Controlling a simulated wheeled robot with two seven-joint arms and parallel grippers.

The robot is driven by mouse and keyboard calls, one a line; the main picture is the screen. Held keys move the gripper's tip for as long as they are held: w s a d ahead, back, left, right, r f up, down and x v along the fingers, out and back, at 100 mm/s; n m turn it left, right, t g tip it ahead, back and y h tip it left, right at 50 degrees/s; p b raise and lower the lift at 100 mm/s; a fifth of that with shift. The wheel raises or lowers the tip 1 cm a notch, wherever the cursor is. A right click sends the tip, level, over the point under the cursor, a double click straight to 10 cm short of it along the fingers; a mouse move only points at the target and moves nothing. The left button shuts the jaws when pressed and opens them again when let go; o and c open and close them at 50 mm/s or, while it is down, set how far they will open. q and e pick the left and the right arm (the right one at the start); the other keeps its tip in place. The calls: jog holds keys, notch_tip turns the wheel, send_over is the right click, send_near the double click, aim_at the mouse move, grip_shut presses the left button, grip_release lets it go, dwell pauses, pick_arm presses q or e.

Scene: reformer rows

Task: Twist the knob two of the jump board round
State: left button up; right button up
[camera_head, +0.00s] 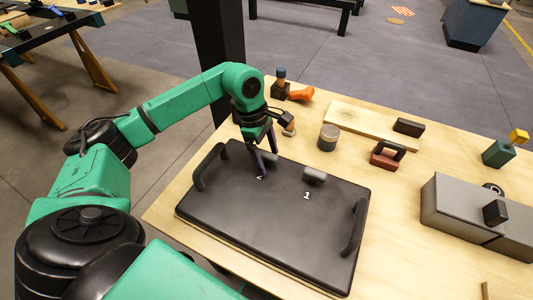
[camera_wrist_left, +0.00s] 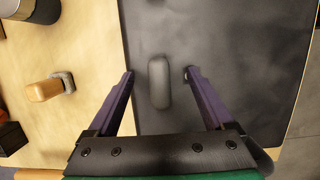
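The jump board (camera_head: 270,217) is a black, flat, rounded slab on the wooden table, with a black bar handle at each end. A grey knob (camera_head: 315,175) with a white "1" stands near its far edge. To its left my left gripper (camera_head: 265,160) points down at the board, in front of a mostly covered white mark. In the left wrist view a grey oblong knob (camera_wrist_left: 159,82), apparently knob two, lies between the fingers of my left gripper (camera_wrist_left: 159,74). The fingers are open, with a gap on both sides of the knob. My right gripper is not in view.
Beyond the board are a grey round can (camera_head: 328,138), a small wooden-handled piece (camera_head: 288,127), an orange item (camera_head: 301,94) and a red-brown block with a dark handle (camera_head: 387,155). A grey box (camera_head: 460,212) stands at right. A dark post (camera_head: 218,55) rises behind the table.

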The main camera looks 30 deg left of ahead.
pick_arm(q)
jog(key=p+v, duration=0.1)
jog(key=v, duration=0.1)
jog(key=d+p+v, duration=0.1)
jog(key=p+v, duration=0.3)
jog(key=v, duration=0.1)
jog(key=shift+d+r, duration=0.2)
jog(key=shift+d, duration=0.15)
jog(key=shift+f, duration=0.1)
